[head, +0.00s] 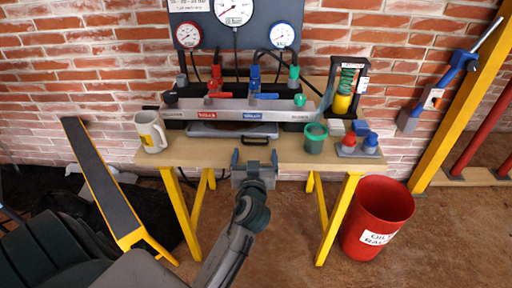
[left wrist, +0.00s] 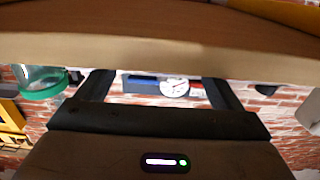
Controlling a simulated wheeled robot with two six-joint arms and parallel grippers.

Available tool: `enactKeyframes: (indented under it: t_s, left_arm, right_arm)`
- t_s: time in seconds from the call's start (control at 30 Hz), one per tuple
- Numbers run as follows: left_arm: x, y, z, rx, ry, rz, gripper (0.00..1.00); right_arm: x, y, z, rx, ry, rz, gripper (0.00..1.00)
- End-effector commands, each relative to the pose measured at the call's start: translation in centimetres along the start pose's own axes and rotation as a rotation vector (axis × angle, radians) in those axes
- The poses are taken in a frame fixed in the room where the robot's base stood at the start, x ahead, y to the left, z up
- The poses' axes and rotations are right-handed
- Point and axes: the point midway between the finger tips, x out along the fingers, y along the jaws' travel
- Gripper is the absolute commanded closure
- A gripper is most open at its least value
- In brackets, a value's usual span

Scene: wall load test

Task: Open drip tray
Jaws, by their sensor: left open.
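The drip tray (head: 218,130) is a flat grey pan with a dark inside, under the long grey manifold (head: 190,112) at the back of the wooden bench (head: 212,152). Its black handle (head: 254,141) faces the front edge. My left gripper (head: 254,157) is open and empty just in front of the bench's front edge, close below the handle in the picture and apart from it. In the left wrist view, the gripper (left wrist: 158,84) shows two spread dark fingers with nothing between them. The bench edge (left wrist: 150,52) crosses above them. My right gripper is not in view.
A mug (head: 150,132) stands at the bench's left end. A green cup (head: 315,138) stands right of the handle, also in the left wrist view (left wrist: 40,82). Red and blue caps (head: 358,146) sit farther right. A red bin (head: 378,215) stands on the floor.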

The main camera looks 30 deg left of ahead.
Motion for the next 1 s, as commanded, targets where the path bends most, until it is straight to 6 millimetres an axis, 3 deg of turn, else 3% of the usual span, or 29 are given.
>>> enactKeyframes:
  t_s: [0.2,0.57,0.6,0.87,1.0]
  left_arm:
    - [2.8,0.0,-0.1,0.001,0.001,0.0,0.12]
    - [3.5,0.0,0.0,-0.001,0.0,0.0,0.12]
    - [3.5,0.0,0.0,-0.001,0.0,0.0,0.14]
    - [3.4,0.0,0.0,-0.001,0.0,0.001,0.64]
    - [3.4,0.0,0.1,-0.002,-0.001,0.001,0.64]
  right_arm:
    - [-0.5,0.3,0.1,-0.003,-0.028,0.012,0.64]
    - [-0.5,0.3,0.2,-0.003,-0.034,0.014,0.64]
    - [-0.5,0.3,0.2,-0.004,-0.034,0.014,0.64]
    - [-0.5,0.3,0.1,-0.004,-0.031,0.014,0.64]
    - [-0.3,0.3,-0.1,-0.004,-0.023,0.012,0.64]
